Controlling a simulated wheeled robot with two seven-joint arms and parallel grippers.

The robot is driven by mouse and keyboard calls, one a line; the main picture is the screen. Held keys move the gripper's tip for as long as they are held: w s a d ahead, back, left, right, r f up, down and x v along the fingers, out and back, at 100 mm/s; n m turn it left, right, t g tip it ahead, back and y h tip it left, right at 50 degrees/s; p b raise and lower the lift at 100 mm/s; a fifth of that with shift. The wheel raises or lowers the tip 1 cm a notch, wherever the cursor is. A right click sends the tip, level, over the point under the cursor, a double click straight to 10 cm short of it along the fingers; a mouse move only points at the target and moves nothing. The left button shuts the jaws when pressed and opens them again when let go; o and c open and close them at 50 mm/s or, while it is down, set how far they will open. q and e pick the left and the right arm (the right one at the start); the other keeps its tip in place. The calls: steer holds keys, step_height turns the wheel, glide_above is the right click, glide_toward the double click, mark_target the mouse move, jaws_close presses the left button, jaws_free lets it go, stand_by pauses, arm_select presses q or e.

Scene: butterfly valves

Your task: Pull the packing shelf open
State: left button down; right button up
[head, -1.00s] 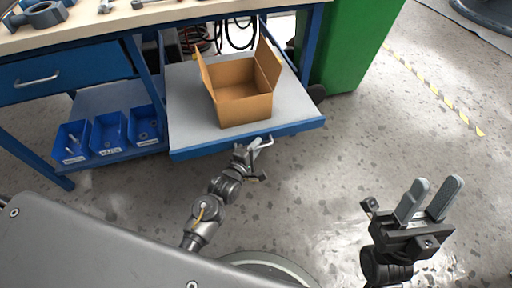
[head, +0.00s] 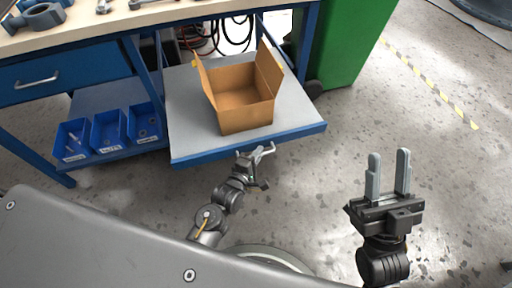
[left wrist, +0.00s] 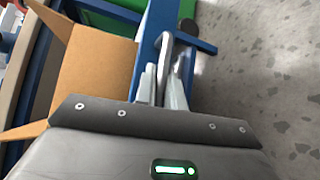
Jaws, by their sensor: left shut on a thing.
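The packing shelf (head: 190,115) is a grey board with a blue front edge, and it sticks out from under the workbench. An open cardboard box (head: 245,118) stands on it. A light handle (head: 268,149) is at the shelf's front edge. My left gripper (head: 255,152) is at the handle; in the left wrist view its fingers (left wrist: 163,85) are shut on the handle (left wrist: 178,47), beside the blue edge. My right gripper (head: 389,175) is open and empty, over the floor to the right.
The workbench (head: 100,22) carries tools and has a closed blue drawer (head: 60,78). Several blue bins (head: 108,133) stand on a lower shelf at left. A green container (head: 342,45) stands right of the packing shelf. The floor in front and to the right is clear.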

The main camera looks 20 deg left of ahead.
arm_select(q)
steer(key=c, duration=1.8)
jaws_free()
steer(key=shift+o, duration=0.2)
